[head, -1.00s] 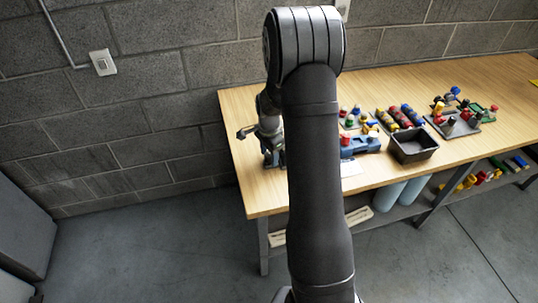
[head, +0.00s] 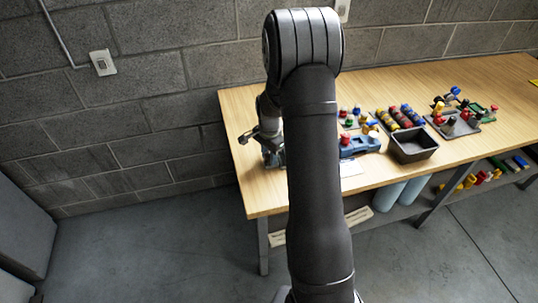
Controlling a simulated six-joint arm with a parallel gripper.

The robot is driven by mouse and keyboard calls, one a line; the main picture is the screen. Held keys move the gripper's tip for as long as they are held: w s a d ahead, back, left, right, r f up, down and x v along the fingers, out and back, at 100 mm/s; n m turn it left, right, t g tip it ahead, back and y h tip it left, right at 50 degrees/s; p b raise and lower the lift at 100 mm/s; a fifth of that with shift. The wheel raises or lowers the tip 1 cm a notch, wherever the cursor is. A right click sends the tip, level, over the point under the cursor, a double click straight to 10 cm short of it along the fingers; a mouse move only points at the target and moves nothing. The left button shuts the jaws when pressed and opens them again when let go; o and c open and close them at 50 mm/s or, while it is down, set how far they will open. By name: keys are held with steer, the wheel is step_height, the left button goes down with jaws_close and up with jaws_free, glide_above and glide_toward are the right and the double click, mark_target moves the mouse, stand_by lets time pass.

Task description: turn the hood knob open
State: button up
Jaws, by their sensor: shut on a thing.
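My gripper (head: 274,158) is low over the left end of the workbench, just left of my arm, which partly covers it. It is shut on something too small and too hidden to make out. I cannot identify the hood knob for certain. A blue toy-like vehicle (head: 366,146) with a red top piece (head: 346,139) stands right of my arm, its left end partly hidden by the arm.
The wooden workbench (head: 250,190) stands against a block wall. A dark open bin (head: 414,146) is right of the blue vehicle. Coloured cylinders (head: 401,116) in a rack and a grey plate with coloured parts (head: 453,122) lie farther back. The bench's front left is clear.

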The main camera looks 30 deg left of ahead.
mark_target(269, 154)
steer(key=shift+n, duration=0.5)
steer(key=o, duration=1)
steer(key=shift+r, duration=0.1)
step_height(269, 154, up, 17)
steer(key=shift+r, duration=0.15)
